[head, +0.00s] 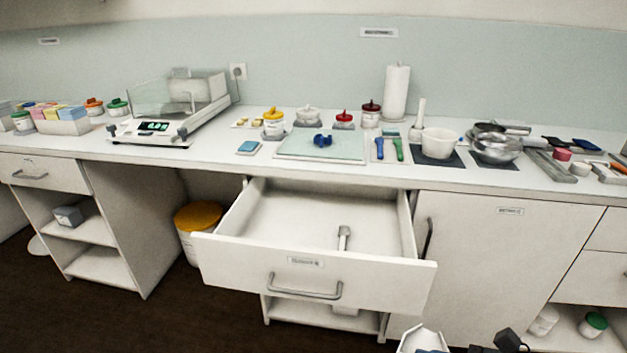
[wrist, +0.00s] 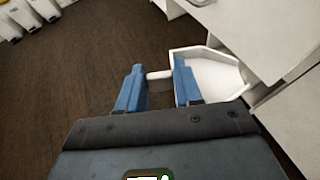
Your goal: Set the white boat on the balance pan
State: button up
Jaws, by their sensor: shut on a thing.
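The white boat (wrist: 212,75) is a shallow white tray with a pointed end and a short handle. My gripper (wrist: 158,76) is shut on that handle, with a blue finger on each side, in the wrist view. In the head view only part of the boat (head: 420,338) shows at the bottom edge, in front of the cabinet and below the counter.
A drawer (head: 262,268) stands pulled out below the counter, with a small grey-white object (head: 344,238) inside. A glass plate (head: 345,148), jars, a white mortar (head: 439,143) and metal bowls crowd the counter. Dark floor (wrist: 70,85) is clear beside the boat.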

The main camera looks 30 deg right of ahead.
jog(key=w+a+f+m+t+h+b, duration=0.1)
jog(key=w+a+f+m+h, duration=0.2)
jog(key=w+f, duration=0.3)
jog(key=w+a+f+m+t+h+b, duration=0.1)
jog(key=w+a+f+m+h, duration=0.2)
jog(key=w+f, duration=0.4)
jog(key=shift+w+a+f+m+h+b, duration=0.3)
jog(key=shift+w+a+h, duration=0.3)
jog(key=shift+a, duration=0.65)
